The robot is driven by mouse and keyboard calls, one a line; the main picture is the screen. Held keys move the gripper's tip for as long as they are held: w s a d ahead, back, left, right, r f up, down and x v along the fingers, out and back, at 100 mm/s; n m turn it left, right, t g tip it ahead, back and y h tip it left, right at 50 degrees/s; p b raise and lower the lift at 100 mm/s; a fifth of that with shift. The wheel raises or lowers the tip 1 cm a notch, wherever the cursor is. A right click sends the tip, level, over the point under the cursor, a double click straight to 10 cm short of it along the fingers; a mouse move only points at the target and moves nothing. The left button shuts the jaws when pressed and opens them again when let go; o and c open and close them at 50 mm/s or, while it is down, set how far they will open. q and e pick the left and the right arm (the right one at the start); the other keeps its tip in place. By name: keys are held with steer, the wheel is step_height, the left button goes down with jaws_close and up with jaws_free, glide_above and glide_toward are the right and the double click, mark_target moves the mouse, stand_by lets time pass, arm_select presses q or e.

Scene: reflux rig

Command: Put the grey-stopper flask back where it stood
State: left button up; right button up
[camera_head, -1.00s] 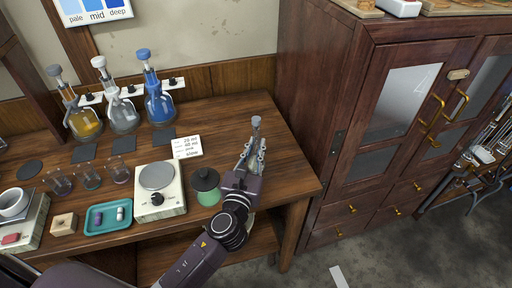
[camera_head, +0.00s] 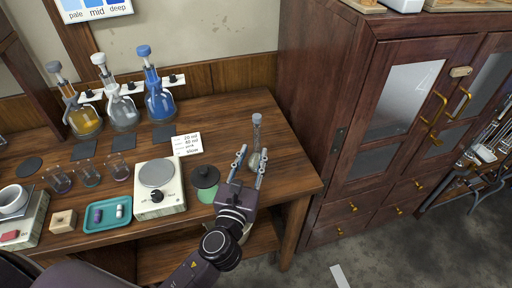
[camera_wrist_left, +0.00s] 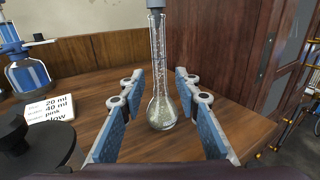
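The clear, round-bottomed flask with a grey stopper (camera_head: 257,132) stands upright near the right end of the wooden bench. In the left wrist view the flask (camera_wrist_left: 161,100) shows its long neck and round bulb; its stopper is at the top edge. My left gripper (camera_head: 252,160) is open, with one finger on each side of the flask and gaps between. In the left wrist view my left gripper (camera_wrist_left: 158,82) has its blue-padded fingers wide apart, the bulb showing between them. My right gripper is not in view.
Wash bottles with yellow (camera_head: 84,119), clear (camera_head: 123,113) and blue (camera_head: 159,103) contents stand along the back. A card (camera_head: 187,145), dark-lidded green jar (camera_head: 205,183), hotplate (camera_head: 158,199) and teal tray (camera_head: 107,225) lie left of my gripper. A cabinet (camera_head: 345,150) rises at right.

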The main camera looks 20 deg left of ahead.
arm_select(q)
steer(key=s, duration=0.3)
steer(key=s+b, duration=0.1)
steer(key=s, duration=0.2)
steer(key=shift+d+f, duration=0.1)
steer(key=shift+d, duration=0.1)
steer(key=shift+s, duration=0.65)
